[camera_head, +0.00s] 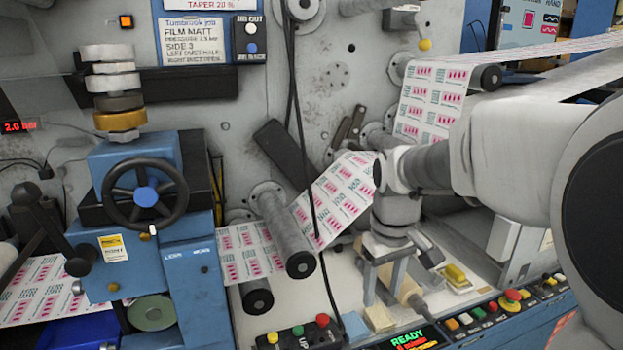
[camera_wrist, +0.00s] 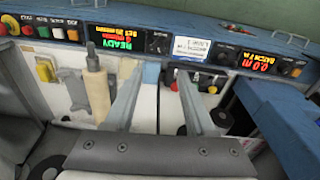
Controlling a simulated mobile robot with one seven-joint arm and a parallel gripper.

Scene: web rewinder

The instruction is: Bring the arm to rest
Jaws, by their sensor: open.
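My arm reaches in from the right in the head view and bends down at the wrist. My gripper (camera_head: 383,290) points down over the pale shelf of the machine. Its two grey fingers are apart with nothing held between them. In the wrist view my gripper (camera_wrist: 161,76) shows the same open fingers, with a light blue block (camera_wrist: 151,73) between and beyond their tips. A wooden-coloured roller handle (camera_wrist: 98,92) lies beside the left finger in that view. I cannot tell whether a finger touches it.
Printed web (camera_head: 345,190) runs over rollers (camera_head: 287,232) left of my gripper. A blue unit with a black handwheel (camera_head: 146,192) stands further left. A control panel (camera_head: 490,318) with buttons and a lit display (camera_head: 408,340) edges the front. A yellow block (camera_head: 456,274) sits right of my gripper.

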